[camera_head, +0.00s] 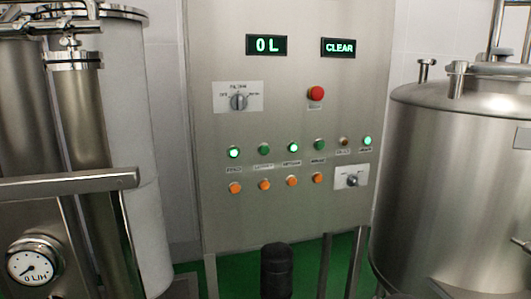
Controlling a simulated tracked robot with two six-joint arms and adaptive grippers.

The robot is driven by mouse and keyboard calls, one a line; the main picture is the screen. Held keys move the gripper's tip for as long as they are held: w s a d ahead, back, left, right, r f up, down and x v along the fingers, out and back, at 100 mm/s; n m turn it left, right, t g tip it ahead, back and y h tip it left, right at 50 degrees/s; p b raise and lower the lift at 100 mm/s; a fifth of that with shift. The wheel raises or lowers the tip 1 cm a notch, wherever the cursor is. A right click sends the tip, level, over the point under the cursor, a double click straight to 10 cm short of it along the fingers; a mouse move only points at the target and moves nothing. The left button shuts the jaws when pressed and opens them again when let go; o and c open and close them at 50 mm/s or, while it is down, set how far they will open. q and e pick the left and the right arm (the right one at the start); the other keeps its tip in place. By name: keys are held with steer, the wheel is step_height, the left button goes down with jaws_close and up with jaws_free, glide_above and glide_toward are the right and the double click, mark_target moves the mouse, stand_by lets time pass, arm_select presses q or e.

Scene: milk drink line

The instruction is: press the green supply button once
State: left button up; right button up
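A steel control panel (225,60) stands upright in the middle of the view. Its upper row holds round green items: a lit one (234,152) at the left, a dark one (264,149), a lit one (293,147), a dark one (319,145) and a lit one (367,141) at the right. The small labels are too blurred to tell which is the supply button, or which are buttons and which are lamps. Neither of my grippers is in view, and nothing touches the panel.
Orange buttons (292,181) sit below the green row. A red button (316,93), a selector (239,102) and a lower knob (352,180) share the panel. Displays read "0 L" (267,45) and "CLEAR" (338,48). Steel tanks (455,175) flank it.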

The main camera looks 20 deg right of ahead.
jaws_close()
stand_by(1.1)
